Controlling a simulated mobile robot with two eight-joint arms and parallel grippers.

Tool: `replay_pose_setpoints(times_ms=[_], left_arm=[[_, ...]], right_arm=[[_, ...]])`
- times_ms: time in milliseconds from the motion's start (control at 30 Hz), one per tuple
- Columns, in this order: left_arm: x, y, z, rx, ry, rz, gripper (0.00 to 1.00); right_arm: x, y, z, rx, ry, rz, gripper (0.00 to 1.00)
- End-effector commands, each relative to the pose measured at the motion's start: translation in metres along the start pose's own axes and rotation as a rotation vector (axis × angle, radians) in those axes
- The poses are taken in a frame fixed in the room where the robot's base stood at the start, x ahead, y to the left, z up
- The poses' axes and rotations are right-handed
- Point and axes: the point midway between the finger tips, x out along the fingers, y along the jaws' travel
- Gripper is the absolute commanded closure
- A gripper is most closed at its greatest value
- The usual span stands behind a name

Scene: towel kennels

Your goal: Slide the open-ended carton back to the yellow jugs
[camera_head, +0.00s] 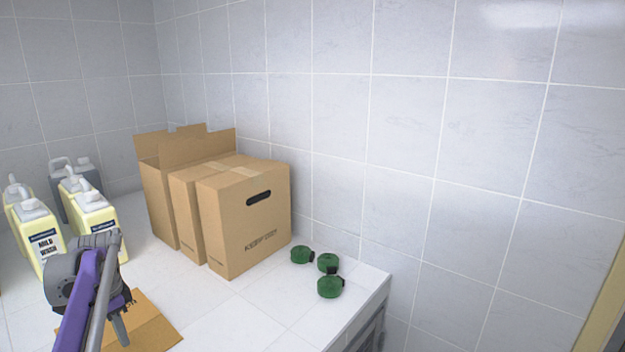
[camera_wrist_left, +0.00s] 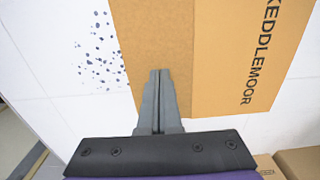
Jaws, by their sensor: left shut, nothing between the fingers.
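A low brown carton (camera_head: 152,318) lies on the white counter at the front left in the head view, partly hidden behind my left arm. In the left wrist view it shows as a darker brown part beside a lighter panel (camera_wrist_left: 240,60) printed "KEDDLEMOOR". Several yellow jugs (camera_head: 92,218) with white caps and labels stand at the left, behind my arm. My left gripper (camera_head: 121,335) points down at the carton. Its fingers (camera_wrist_left: 159,75) are shut together and empty, over the darker part; I cannot tell whether they touch it. My right gripper is not in view.
A row of tall brown cartons (camera_head: 235,225) stands against the tiled wall, the far one with raised flaps (camera_head: 195,147). A grey jug (camera_head: 72,185) stands behind the yellow ones. Three green round items (camera_head: 329,287) lie near the counter's right edge. White counter is bare between.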

Motion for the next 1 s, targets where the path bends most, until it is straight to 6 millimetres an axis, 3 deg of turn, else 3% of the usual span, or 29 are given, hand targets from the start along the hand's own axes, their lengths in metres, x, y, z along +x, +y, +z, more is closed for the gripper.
replay_pose_setpoints(times_ms=[467, 1000], left_arm=[[0.001, 0.0, 0.0, 0.0, 0.0, 0.0, 1.0], [0.016, 0.0, 0.0, 0.0, 0.0, 0.0, 1.0]], right_arm=[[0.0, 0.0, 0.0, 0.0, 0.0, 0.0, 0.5], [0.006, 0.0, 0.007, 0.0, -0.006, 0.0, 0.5]])
